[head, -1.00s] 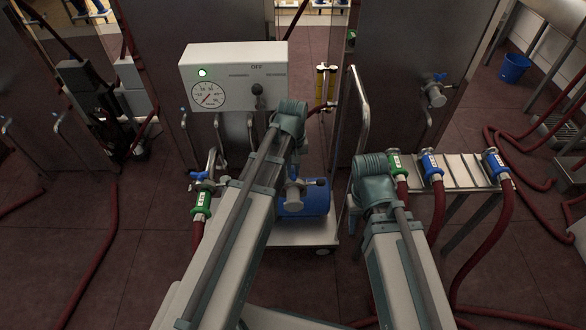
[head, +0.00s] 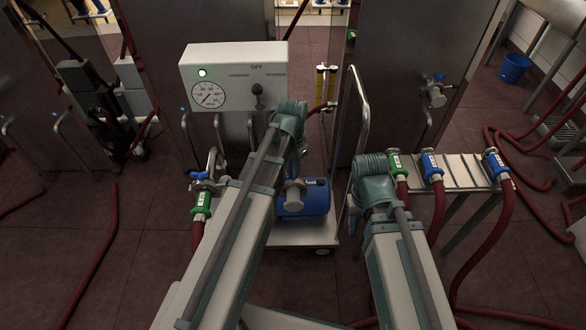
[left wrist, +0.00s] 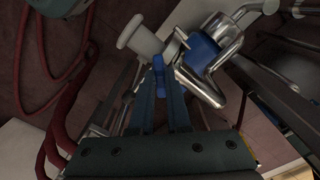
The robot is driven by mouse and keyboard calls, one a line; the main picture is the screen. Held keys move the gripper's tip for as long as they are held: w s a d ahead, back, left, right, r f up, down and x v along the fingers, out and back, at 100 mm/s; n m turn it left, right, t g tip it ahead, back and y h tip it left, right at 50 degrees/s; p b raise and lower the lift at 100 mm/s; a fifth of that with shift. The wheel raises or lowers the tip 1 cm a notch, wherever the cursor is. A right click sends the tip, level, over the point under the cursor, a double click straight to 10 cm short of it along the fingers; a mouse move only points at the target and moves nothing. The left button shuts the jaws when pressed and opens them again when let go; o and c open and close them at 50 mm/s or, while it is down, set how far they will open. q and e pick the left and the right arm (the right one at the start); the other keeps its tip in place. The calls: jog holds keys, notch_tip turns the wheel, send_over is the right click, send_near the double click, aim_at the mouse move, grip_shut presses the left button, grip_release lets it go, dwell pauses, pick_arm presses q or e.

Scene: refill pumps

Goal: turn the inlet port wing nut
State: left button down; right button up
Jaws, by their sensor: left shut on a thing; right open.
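The inlet port wing nut, a small blue piece (left wrist: 158,72), shows in the left wrist view between the fingertips of my left gripper (left wrist: 160,84). That gripper is shut on it. In the head view my left forearm hides the wing nut and the left fingers. The pump's blue body (head: 305,203) shows just right of that arm. My right arm is in the head view, but its fingers are hidden behind the wrist.
A control box with a dial and lit green lamp (head: 234,77) stands above the pump cart. A green hose coupling (head: 201,204) is left of my left arm. A rack (head: 463,172) with green and blue hose couplings is at right. Red hoses lie on the floor.

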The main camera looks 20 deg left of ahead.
pick_arm(q)
jog(key=m, duration=0.3)
jog(key=shift+m, duration=2.1)
jog(key=c, duration=0.9)
grip_release()
jog(key=shift+r, duration=0.15)
notch_tip(320, 180, up, 14)
jog(key=p, duration=1.4)
jog(key=shift+f, duration=0.25)
